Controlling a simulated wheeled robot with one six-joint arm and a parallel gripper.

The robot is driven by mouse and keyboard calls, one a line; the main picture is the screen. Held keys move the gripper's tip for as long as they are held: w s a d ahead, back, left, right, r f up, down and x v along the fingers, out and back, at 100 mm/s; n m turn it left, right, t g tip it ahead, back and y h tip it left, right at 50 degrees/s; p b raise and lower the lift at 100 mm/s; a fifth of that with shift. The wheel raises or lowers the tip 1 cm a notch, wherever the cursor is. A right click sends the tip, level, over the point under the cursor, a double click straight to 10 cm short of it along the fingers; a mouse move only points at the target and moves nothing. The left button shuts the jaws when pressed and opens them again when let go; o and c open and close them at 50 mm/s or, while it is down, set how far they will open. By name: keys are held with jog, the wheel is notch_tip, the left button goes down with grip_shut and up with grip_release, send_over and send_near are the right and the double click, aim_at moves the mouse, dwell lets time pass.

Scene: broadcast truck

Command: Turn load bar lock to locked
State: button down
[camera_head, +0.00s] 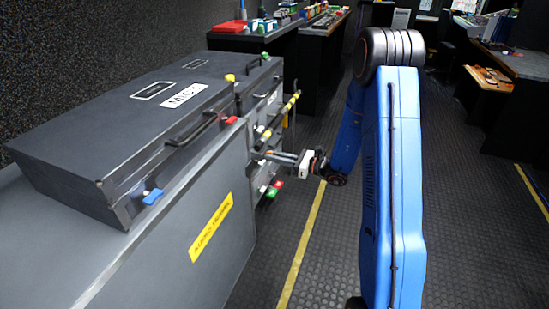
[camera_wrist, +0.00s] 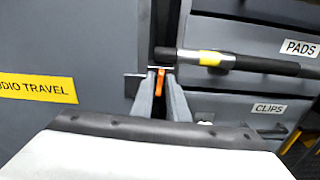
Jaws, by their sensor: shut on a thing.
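The load bar (camera_wrist: 230,62) is a dark bar with a yellow band, running across the drawer fronts in the wrist view. In the head view the dark bar (camera_head: 279,117) with yellow bands stands off the cabinet side. A small orange lever (camera_wrist: 160,79), apparently the load bar lock, hangs below the bar's left end. My gripper (camera_wrist: 160,98) is shut on this lever, with one grey finger on each side. The lever appears roughly upright; its lower part is hidden between the fingers.
Grey drawers labelled PADS (camera_wrist: 300,48) and CLIPS (camera_wrist: 269,108) lie behind the bar. A dark case (camera_head: 125,130) lies on the grey cabinet. Red and green tags (camera_head: 274,188) sit just below my gripper. The aisle floor (camera_head: 330,255) is clear.

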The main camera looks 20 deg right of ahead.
jog(key=shift+w+d+f+m, duration=0.1)
jog(key=shift+f+m, duration=0.05)
jog(key=shift+m, duration=4.2)
jog(key=shift+w+d+f+m, duration=0.1)
jog(key=shift+m, duration=4.25)
jog(key=c, duration=2)
grip_release()
jog(key=shift+o, duration=0.4)
jog(key=v, duration=1.7)
jog(key=shift+s+d, duration=0.15)
jog(key=shift+d, duration=0.05)
